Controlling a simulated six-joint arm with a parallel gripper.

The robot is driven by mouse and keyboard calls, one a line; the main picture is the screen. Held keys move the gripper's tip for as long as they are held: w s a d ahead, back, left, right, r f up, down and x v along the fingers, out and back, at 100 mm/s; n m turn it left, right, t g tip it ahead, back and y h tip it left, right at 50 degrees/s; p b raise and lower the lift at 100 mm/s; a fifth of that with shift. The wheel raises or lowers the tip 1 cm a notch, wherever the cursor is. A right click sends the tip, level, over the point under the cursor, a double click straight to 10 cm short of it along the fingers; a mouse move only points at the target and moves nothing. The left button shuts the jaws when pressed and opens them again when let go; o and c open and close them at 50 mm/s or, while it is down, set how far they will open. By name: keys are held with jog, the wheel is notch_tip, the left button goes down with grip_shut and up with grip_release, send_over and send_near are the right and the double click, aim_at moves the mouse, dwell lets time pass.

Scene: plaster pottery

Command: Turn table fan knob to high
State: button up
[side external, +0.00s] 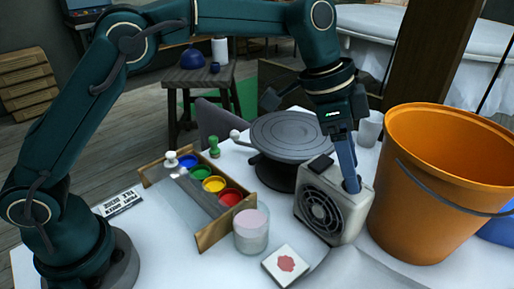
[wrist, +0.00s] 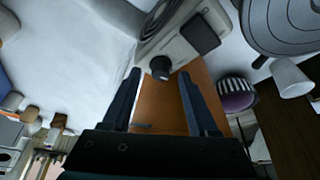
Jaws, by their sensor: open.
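The table fan (side external: 322,212) is a small pale grey box with a round dark grille, standing on the white-covered table. In the wrist view, part of the fan (wrist: 183,52) shows at the top with a dark round knob (wrist: 161,66) on it. My gripper (wrist: 159,76) is open, and its two fingers point at the knob from either side, apart from it as far as I can see. In the side view my gripper (side external: 351,186) is at the fan's upper right, and I cannot make out the knob there. The knob's setting is not readable.
A large orange bucket (side external: 440,150) stands close to the right of the fan. A grey turntable (side external: 290,135) is behind it. A paint tray (side external: 212,238), a pink-topped glass jar (side external: 251,228) and a white tile (side external: 285,266) are to the left and front.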

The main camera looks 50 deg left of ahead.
jog(key=shift+d+f, duration=0.1)
jog(key=shift+f, duration=0.15)
grip_shut()
jog(key=shift+w+m+g+h, duration=0.2)
jog(key=shift+m+g, duration=0.2)
jog(key=shift+m, duration=0.75)
jog(key=shift+w+m+g+h, duration=0.15)
jog(key=shift+m+g, duration=0.25)
jog(key=shift+m, duration=0.75)
jog(key=shift+s, duration=0.1)
